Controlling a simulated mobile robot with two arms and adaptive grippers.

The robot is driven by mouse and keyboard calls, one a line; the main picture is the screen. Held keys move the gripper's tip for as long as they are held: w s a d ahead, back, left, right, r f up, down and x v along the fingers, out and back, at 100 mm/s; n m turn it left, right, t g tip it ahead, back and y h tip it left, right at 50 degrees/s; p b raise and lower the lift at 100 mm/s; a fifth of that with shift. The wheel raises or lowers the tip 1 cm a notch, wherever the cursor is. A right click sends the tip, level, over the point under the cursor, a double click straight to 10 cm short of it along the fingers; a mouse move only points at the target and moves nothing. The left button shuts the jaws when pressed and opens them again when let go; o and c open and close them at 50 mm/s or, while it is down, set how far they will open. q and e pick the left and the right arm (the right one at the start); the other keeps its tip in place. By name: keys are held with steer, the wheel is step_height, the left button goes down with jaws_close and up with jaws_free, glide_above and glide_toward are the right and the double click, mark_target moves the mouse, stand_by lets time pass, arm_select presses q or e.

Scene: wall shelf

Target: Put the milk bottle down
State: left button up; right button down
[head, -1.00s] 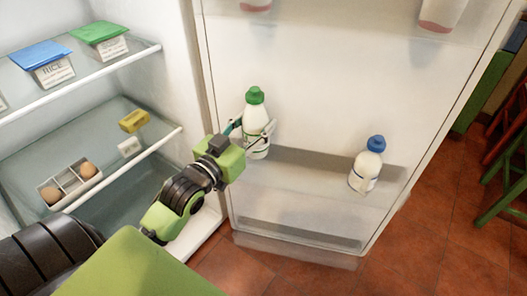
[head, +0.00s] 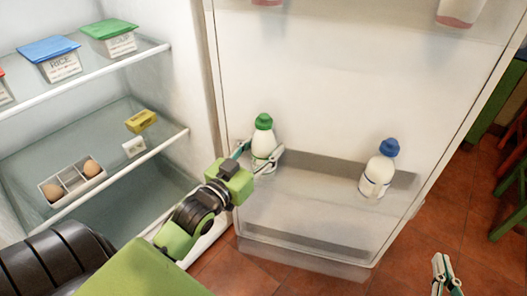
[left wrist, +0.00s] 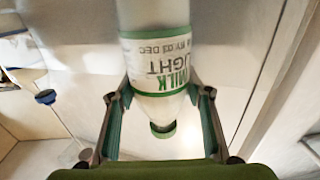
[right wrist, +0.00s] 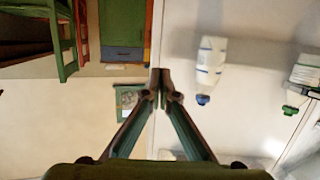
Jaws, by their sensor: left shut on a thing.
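The milk bottle (head: 264,143) is white with a green cap and stands upright at the left end of the fridge door shelf (head: 315,185). My left gripper (head: 262,158) is shut on it from the front. In the left wrist view the bottle (left wrist: 158,55) shows a green "MILK LIGHT" label, with a finger on each side. Its base is partly hidden by the gripper; I cannot tell whether it rests on the shelf floor. My right gripper (head: 441,262) is empty at the lower right, its fingertips together in the right wrist view (right wrist: 160,72).
A blue-capped bottle (head: 379,172) stands at the right of the same door shelf, with free room between. Fridge shelves at left hold boxes (head: 52,58), a yellow pack (head: 141,121) and an egg tray (head: 75,180). A green chair (head: 510,205) stands beyond the door.

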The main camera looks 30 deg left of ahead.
arm_select(q)
steer(key=shift+f, duration=0.2)
arm_select(e)
steer(key=shift+w+a+r+t, duration=0.1)
steer(key=shift+w+r+t, duration=0.1)
steer(key=shift+r, duration=0.25)
steer(key=shift+w+a+r+t, duration=0.1)
steer(key=shift+r+t, duration=0.1)
steer(key=shift+r, duration=0.25)
arm_select(q)
steer(key=o, duration=1.6)
steer(key=shift+f, duration=0.25)
steer(key=shift+r, duration=0.1)
